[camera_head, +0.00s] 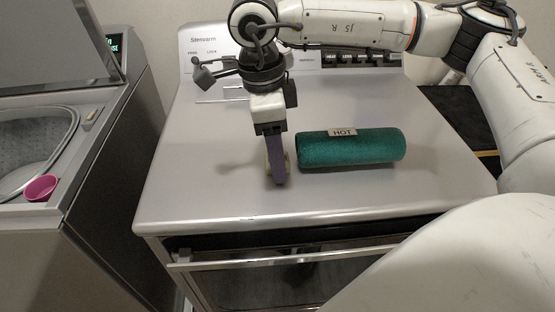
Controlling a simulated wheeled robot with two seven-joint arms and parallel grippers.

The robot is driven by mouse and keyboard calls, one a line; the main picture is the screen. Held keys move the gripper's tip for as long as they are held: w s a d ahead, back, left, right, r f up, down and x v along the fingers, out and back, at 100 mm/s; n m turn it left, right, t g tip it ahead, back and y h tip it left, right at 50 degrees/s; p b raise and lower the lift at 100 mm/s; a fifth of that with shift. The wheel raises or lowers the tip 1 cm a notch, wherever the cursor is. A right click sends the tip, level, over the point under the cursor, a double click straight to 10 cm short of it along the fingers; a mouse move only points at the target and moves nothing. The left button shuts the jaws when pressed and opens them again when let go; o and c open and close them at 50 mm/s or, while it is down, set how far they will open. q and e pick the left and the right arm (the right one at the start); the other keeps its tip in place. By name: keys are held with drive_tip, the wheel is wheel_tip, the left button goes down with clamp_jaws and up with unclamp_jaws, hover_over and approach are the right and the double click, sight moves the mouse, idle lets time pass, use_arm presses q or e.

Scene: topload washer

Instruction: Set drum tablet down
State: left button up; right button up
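My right gripper (277,172) points down over the middle of the grey dryer top (210,170), its purple finger seen nearly side-on. A pale rounded piece, which looks like the drum tablet (268,167), shows at the edge of the finger; most of it is hidden behind the finger. The gripper appears shut on it, low near the dryer top. I cannot tell whether the tablet touches the surface. My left gripper is not in view.
A teal roller (365,150) with a HOT label (342,132) lies just right of the gripper. The open topload washer (30,125) stands at the left, with a magenta cup (40,188) on its front rim. The left and front of the dryer top are clear.

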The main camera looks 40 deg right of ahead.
drive_tip(key=c, duration=1.2)
drive_tip(key=shift+r, duration=0.15)
